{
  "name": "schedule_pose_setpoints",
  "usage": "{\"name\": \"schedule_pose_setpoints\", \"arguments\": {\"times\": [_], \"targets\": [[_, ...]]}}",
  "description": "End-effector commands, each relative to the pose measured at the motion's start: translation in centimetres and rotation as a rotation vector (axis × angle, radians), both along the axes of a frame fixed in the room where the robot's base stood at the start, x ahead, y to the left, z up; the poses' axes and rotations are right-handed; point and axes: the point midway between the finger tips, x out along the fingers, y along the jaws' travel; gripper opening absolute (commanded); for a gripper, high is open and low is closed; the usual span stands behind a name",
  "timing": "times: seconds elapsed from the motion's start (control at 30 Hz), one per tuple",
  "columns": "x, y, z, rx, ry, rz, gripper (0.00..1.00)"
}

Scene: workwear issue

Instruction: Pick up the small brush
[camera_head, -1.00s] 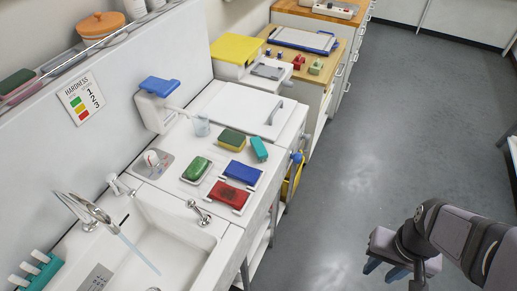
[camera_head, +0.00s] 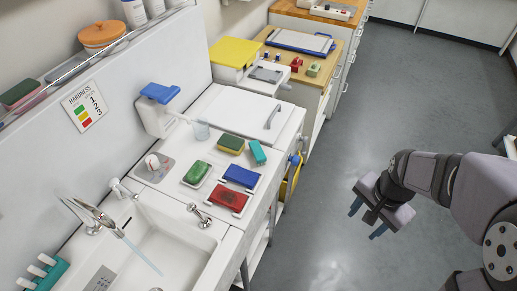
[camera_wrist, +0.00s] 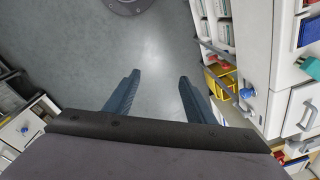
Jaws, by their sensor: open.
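A small teal block (camera_head: 258,152), which looks like the small brush, lies on the white counter beside a green-and-yellow sponge (camera_head: 231,143). Its bristles cannot be made out in the head view. In the wrist view a teal piece (camera_wrist: 309,30) shows at the right edge, partly cut off. My gripper (camera_head: 366,220) is open and empty over the grey floor, right of the counter and well apart from the teal block. In the wrist view the two blue fingers (camera_wrist: 160,77) are spread with only floor between them.
Near the block are a blue pad (camera_head: 241,176), a red pad (camera_head: 227,198) and green soap (camera_head: 196,173). A sink (camera_head: 150,245) with a running tap lies at front left. The floor (camera_head: 340,140) right of the counter is free.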

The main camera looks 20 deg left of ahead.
Motion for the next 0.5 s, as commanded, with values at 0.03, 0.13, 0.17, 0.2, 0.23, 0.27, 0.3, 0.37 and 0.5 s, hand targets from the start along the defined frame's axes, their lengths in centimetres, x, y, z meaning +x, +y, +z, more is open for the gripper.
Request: {"name": "schedule_pose_setpoints", "arguments": {"times": [0.03,0.13,0.17,0.2,0.23,0.27,0.3,0.37,0.5], "targets": [[1.7,1.5,0.9,0.014,-0.009,-0.076,0.50],[4.6,4.3,1.4,0.050,-0.028,-0.259,0.50],[5.5,5.2,1.5,0.062,-0.034,-0.314,0.50],[6.5,6.5,1.7,0.079,-0.040,-0.387,0.50],[7.3,7.5,1.8,0.093,-0.044,-0.441,0.50],[8.0,8.5,1.8,0.108,-0.046,-0.497,0.50],[9.0,9.9,1.9,0.128,-0.049,-0.569,0.50],[10.2,12.0,1.9,0.159,-0.051,-0.677,0.50],[12.6,17.3,1.8,0.237,-0.041,-0.932,0.50]]}}
